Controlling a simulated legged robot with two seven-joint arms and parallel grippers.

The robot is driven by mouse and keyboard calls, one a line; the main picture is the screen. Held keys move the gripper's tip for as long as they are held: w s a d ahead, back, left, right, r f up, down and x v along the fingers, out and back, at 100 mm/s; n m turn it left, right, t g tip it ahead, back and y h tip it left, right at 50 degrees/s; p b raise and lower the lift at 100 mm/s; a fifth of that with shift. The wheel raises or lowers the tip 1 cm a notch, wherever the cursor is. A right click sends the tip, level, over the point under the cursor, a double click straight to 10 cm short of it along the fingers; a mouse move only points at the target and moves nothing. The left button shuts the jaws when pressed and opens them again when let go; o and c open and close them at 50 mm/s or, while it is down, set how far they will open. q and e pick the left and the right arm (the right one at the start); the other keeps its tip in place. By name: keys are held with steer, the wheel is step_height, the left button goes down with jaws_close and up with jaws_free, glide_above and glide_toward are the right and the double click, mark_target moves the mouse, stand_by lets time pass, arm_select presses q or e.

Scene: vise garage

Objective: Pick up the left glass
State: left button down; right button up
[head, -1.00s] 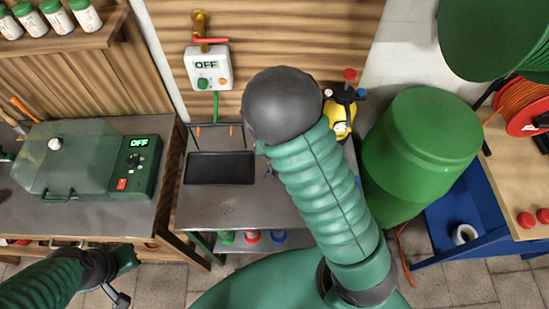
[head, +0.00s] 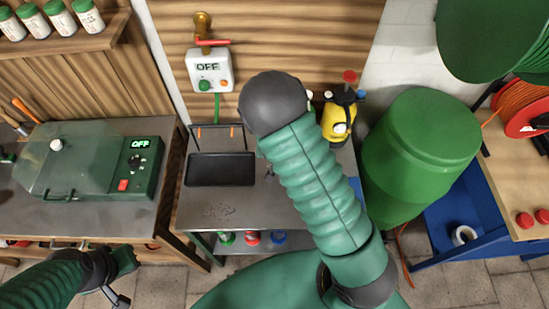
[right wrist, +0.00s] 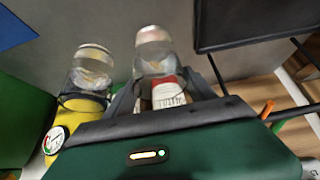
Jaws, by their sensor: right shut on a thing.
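Two clear glasses show in the right wrist view. One glass (right wrist: 153,48) is at the centre, in line with my right gripper (right wrist: 160,88). The gripper's dark fingers are shut around its lower part, where a white and red patch shows between them. Its base is hidden. The other glass (right wrist: 92,66) is to its left in that view, apart from the fingers, beside the yellow bottle. In the head view, my right arm hides the glasses and my right gripper. My left gripper (head: 120,285) is low at the left, partly cut off, its jaws unclear.
A black tray (head: 220,170) sits on the grey bench (head: 205,212). A yellow spray bottle (head: 337,125) stands behind my right arm. A green barrel (head: 420,150) is to the right. A green machine (head: 90,160) reading OFF is on the left bench.

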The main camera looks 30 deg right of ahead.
jaws_close()
steer(key=shift+r, duration=0.1)
steer(key=s+a+r+p, duration=0.2)
steer(key=s+a+p, duration=0.2)
steer(key=s, duration=0.2)
steer(key=s+a+r+p, duration=0.2)
steer(key=s+a+p, duration=0.2)
steer(key=s, duration=0.3)
steer(key=shift+s+a+r+p, duration=0.2)
steer(key=shift+a+r+p, duration=0.2)
steer(key=shift+p, duration=0.35)
stand_by(0.5)
stand_by(1.5)
